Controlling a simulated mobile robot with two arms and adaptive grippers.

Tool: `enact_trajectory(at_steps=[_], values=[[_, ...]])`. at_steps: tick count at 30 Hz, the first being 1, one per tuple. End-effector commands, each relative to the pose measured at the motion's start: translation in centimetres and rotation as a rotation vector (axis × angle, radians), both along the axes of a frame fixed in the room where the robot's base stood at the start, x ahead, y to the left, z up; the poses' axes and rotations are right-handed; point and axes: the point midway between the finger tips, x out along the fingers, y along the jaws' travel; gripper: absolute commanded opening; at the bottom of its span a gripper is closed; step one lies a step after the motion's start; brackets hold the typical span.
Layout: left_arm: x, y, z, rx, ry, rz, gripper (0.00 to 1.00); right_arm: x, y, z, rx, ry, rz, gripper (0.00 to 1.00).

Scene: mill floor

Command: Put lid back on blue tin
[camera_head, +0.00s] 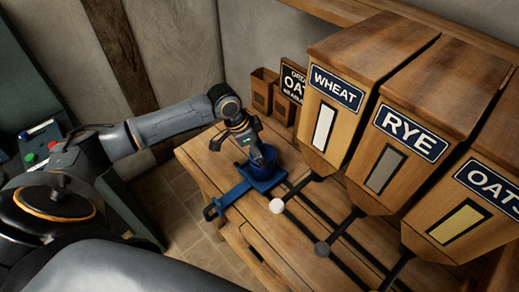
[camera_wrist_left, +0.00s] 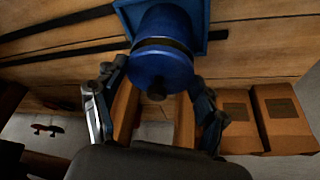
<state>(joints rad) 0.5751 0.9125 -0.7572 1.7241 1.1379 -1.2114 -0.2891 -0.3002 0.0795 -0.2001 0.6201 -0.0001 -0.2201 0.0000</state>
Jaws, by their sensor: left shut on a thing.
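The blue tin (camera_wrist_left: 165,22) stands on a blue base (camera_head: 232,194) on the wooden bench. In the head view the tin (camera_head: 261,168) is partly hidden by my left gripper (camera_head: 258,150), which points down over it. In the left wrist view my left gripper (camera_wrist_left: 156,78) has a finger on each side of the blue lid (camera_wrist_left: 162,68) and is shut on it. The lid has a dark knob (camera_wrist_left: 157,90). A dark and tan band shows between lid and tin; I cannot tell whether the lid is fully seated. My right gripper is not in view.
Wooden bins marked WHEAT (camera_head: 336,88), RYE (camera_head: 411,133) and OATS (camera_head: 490,189) stand to the right. Small wooden boxes (camera_head: 263,90) and a dark sign (camera_head: 292,84) are behind the tin.

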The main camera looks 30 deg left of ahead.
Motion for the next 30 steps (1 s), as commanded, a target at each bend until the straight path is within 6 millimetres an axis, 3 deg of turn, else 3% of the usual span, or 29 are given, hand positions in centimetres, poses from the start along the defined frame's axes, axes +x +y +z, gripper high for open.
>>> enact_trajectory(at_steps=[30], values=[[-0.04,-0.01,-0.08,-0.001,0.001,0.001,0.48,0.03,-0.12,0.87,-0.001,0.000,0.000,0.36]])
